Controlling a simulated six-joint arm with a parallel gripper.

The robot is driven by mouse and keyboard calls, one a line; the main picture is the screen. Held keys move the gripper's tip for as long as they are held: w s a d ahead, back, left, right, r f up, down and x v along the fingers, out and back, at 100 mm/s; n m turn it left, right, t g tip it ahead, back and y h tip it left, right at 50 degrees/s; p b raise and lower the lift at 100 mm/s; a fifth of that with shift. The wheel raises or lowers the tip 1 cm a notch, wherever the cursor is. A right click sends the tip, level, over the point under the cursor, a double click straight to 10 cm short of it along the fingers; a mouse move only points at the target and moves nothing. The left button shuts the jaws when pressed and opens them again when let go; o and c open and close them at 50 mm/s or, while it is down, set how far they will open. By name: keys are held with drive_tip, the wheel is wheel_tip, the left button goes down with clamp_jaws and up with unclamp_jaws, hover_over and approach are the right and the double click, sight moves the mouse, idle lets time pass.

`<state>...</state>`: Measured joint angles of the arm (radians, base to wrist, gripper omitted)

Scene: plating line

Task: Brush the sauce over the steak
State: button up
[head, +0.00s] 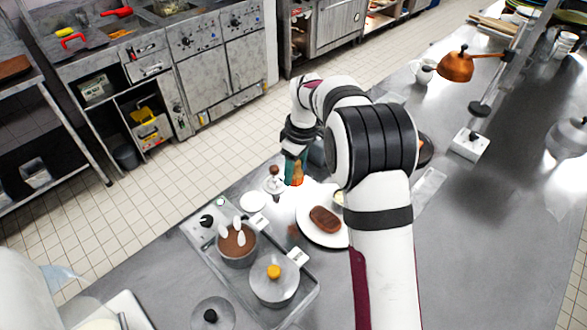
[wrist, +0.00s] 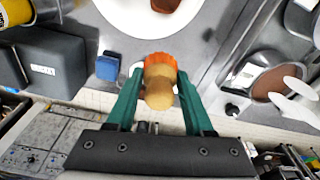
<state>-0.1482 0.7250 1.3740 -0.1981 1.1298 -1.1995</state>
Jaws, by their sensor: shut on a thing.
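My gripper (wrist: 160,95) has green fingers shut on a brush (wrist: 160,72) with a wooden handle and an orange head. In the head view my gripper (head: 293,170) is beyond the plate, and the brush's orange part (head: 297,176) shows beside the fingers. The brown steak (head: 325,219) lies on a white plate (head: 312,239); the steak's edge (wrist: 165,4) shows at the top of the wrist view. The brush appears apart from the steak. A pot of brown sauce (head: 237,242) stands left of the plate, with white utensils in it.
A lidded pot (head: 274,282) stands in the metal tray (head: 306,301) beside the sauce pot. A loose lid (head: 212,314) lies nearby. A dark block (wrist: 48,65) and a small blue block (wrist: 108,66) show left in the wrist view. My arm hides part of the counter.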

drive_tip(key=shift+c, duration=0.4)
drive_tip(key=shift+s+a+r, duration=0.1)
drive_tip(key=shift+a, duration=0.1)
drive_tip(key=s+a+r+n+g, duration=0.1)
drive_tip(key=s+a+r+n, duration=0.3)
drive_tip(key=s+a+n, duration=0.95)
drive_tip(key=shift+s+d+f+m, duration=0.2)
drive_tip(key=shift+s+f+m, duration=0.1)
drive_tip(key=shift+f+m, duration=0.5)
drive_tip(key=shift+s+d+f+m, duration=0.25)
drive_tip(key=shift+s+f+m, duration=0.1)
drive_tip(key=shift+f+m, duration=0.5)
drive_tip(key=shift+s+d+f+m, duration=0.25)
drive_tip(key=shift+f+m, duration=0.35)
drive_tip(key=shift+f, duration=0.35)
drive_tip(key=shift+f, duration=0.6)
wheel_tip(320, 180, up, 7)
